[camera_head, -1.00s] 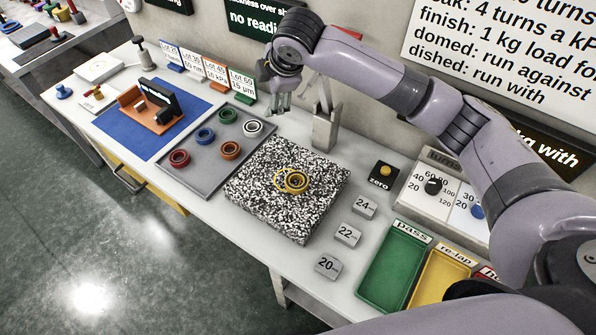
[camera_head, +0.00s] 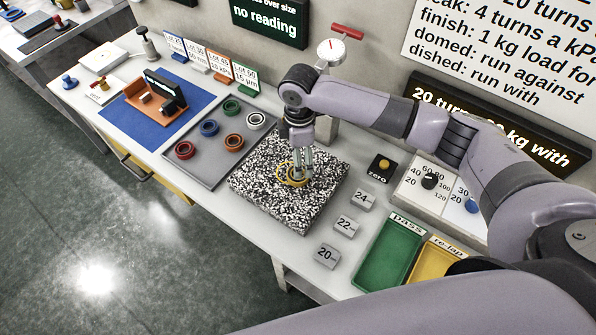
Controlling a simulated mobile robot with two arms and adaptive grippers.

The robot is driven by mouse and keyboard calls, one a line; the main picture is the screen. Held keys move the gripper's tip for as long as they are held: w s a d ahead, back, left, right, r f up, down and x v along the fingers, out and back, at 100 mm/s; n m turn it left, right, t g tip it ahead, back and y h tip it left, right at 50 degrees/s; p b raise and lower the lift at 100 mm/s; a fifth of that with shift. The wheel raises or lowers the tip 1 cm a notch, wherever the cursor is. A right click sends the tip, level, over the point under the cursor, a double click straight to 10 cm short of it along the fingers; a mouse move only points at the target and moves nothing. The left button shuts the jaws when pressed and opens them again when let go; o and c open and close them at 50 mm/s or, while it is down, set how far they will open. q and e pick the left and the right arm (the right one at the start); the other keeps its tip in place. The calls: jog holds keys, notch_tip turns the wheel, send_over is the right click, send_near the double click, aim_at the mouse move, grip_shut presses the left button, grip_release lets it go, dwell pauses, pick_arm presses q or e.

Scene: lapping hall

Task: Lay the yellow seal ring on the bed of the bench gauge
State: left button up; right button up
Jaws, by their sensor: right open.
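The yellow seal ring (camera_head: 294,181) lies on the black-and-white speckled bed (camera_head: 262,193) of the bench gauge. It overlaps a thin yellow circle on the bed and looks off-centre to the right of it. My right gripper (camera_head: 301,177) points down with its fingers at the ring, hiding part of it. It is open; I cannot tell whether the fingers touch the ring. The gauge's column (camera_head: 326,130) stands behind, partly hidden by my arm, with a dial (camera_head: 331,51) and red handle above. My left gripper is not in view.
A grey tray (camera_head: 200,169) with several coloured rings lies left of the bed. Weight blocks (camera_head: 347,225), a zero button (camera_head: 384,164) and a green pass tray (camera_head: 391,252) stand to the right. A blue mat (camera_head: 197,98) with an orange fixture is farther left.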

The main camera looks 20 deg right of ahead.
jog(key=shift+f, duration=0.6)
jog(key=shift+s+f+p, duration=0.1)
jog(key=shift+f+p, duration=0.2)
jog(key=shift+p, duration=0.05)
notch_tip(320, 180, down, 4)
jog(key=shift+s+a+r+p, duration=0.15)
jog(key=shift+p, duration=0.55)
jog(key=shift+f, duration=0.5)
jog(key=shift+c, duration=0.5)
jog(key=c, duration=1.3)
jog(key=shift+r, duration=0.1)
